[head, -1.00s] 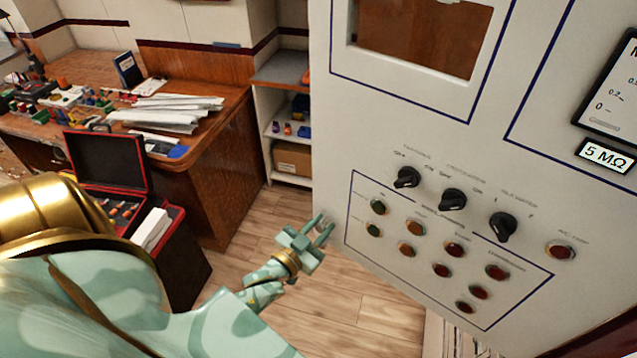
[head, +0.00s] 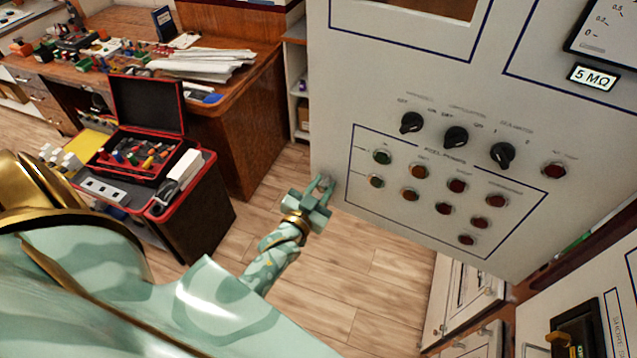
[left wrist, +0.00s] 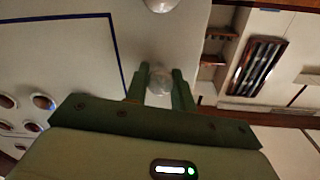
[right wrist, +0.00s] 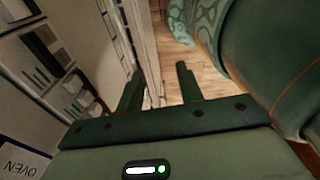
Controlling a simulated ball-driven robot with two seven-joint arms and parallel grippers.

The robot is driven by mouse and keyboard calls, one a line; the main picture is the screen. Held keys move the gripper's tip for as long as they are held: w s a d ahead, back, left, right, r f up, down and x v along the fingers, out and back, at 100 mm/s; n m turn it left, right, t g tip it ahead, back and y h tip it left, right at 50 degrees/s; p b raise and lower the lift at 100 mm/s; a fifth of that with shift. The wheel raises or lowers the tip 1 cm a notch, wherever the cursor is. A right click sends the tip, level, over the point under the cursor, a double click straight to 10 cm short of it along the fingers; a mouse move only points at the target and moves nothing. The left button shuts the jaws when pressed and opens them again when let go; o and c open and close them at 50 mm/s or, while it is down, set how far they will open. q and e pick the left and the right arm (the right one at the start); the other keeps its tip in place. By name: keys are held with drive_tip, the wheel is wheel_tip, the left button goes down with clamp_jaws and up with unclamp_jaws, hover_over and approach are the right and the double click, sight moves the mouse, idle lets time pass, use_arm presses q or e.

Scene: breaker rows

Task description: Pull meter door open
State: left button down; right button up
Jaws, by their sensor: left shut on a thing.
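The meter door (head: 340,120) is a large white panel with blue outlines, black rotary knobs and coloured buttons, filling the upper right of the head view. My left gripper (head: 324,187) is at its left edge. In the left wrist view, the left gripper (left wrist: 160,88) is shut on a round, pale, glassy door knob (left wrist: 160,78), with one finger on each side. A second round pale knob (left wrist: 162,3) is at the top of that view. My right gripper (right wrist: 160,85) is open and empty, away from the door.
A wooden desk (head: 255,95) with papers and a red-edged toolbox (head: 205,155) stand at the left. Wooden floor (head: 350,260) is clear below the door.

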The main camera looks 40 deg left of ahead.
use_arm(q)
drive_tip(key=c, duration=1.2)
unclamp_jaws()
drive_tip(key=shift+d, duration=0.1)
drive_tip(key=shift+o, duration=0.2)
drive_tip(key=shift+s, duration=0.1)
drive_tip(key=s+d, duration=0.1)
drive_tip(key=s, duration=1.5)
drive_tip(key=shift+d+b, duration=0.35)
drive_tip(key=shift+d, duration=0.05)
